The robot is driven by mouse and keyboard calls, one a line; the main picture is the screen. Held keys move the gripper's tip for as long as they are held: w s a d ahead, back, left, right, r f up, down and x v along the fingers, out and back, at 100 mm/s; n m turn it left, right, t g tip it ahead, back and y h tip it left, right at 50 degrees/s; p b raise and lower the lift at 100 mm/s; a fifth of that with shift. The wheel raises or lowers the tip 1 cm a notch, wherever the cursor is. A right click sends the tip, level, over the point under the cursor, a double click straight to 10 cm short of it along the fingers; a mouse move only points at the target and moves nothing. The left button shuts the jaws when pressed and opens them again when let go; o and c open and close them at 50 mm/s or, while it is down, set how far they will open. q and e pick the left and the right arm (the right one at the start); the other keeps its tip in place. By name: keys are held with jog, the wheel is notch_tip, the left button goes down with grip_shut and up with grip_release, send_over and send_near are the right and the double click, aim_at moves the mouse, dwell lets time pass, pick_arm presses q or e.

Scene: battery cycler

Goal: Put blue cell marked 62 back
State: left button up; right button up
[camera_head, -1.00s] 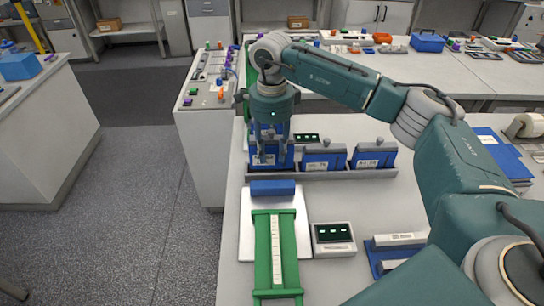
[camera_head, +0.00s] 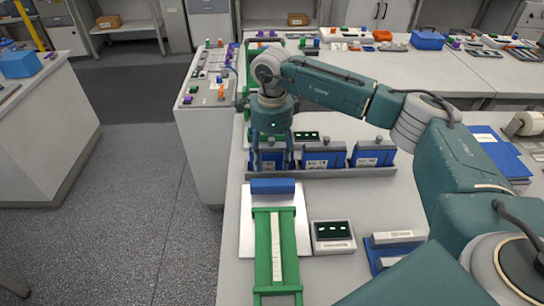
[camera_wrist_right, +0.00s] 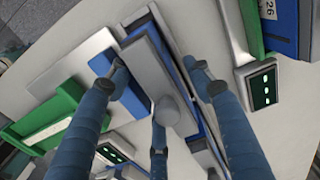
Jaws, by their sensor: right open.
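My right gripper (camera_head: 272,163) is open, pointing down over the left end of a grey rack (camera_head: 345,173). Its fingers stand around a blue cell (camera_head: 272,159) in the rack's left place, which they partly hide; its label cannot be read. In the right wrist view the spread fingers (camera_wrist_right: 155,72) straddle that cell's grey top with a round knob (camera_wrist_right: 167,109). Two more blue cells with grey tops, a middle one (camera_head: 323,158) and a right one (camera_head: 372,155), stand upright in the rack; their labels are too small to read surely. My left gripper is not in view.
In front of the rack lie a white plate with a green channel (camera_head: 261,250) and scale strip, a blue block (camera_head: 273,187) and a meter (camera_head: 333,236). A blue-and-grey item (camera_head: 397,240) lies further right. Small displays (camera_head: 306,136) stand behind the rack.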

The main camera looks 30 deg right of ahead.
notch_tip(320, 180, up, 11)
jog(key=b, duration=0.3)
jog(key=shift+r, duration=0.6)
jog(key=shift+a, duration=0.1)
